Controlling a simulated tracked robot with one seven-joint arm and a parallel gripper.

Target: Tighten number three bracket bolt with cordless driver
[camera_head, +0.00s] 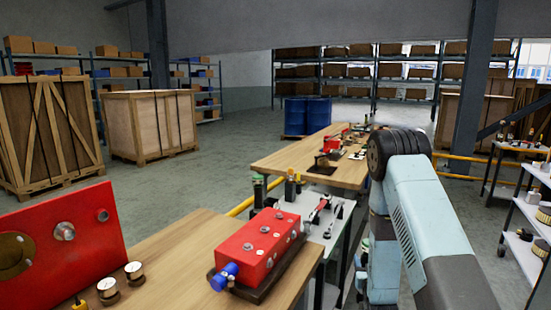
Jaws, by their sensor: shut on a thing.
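My pale blue arm (430,220) rises at the right and bends at a black joint. My gripper is not visible, and neither is anything it may hold. A red block (262,246) with several bolt heads on top and a blue cylindrical end lies on the near wooden bench. A red panel (68,245) with bolt-like fittings stands at the left of that bench. I cannot tell which bolt is number three, and no bracket is clearly recognisable. No cordless driver can be made out for sure.
Two small gauges (107,291) sit on the near bench (180,250). A grey cart (338,228) with small tools stands between it and a farther wooden bench (275,162). White shelves (525,245) are close at the right. Wooden crates (150,125) and open floor lie at the left.

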